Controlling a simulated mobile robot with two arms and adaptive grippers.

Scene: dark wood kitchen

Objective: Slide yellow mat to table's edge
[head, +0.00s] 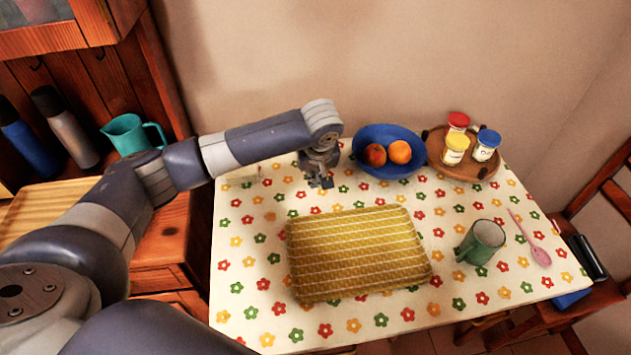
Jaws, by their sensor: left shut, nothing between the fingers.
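The yellow mat (357,254) is a rectangle with pale rows across it. It lies flat on the flowered table (237,297), with bare cloth between it and the near edge. My left gripper (323,183) points down above the table, just beyond the mat's far edge. It is shut and empty. I cannot tell whether it touches the tablecloth. My right gripper is not in view.
A blue bowl (362,140) with two fruits stands right of my gripper. A wooden tray (440,158) with several jars is beside it. A green mug (482,242) and a pink spoon (538,254) lie right of the mat. A chair (607,190) stands at the right.

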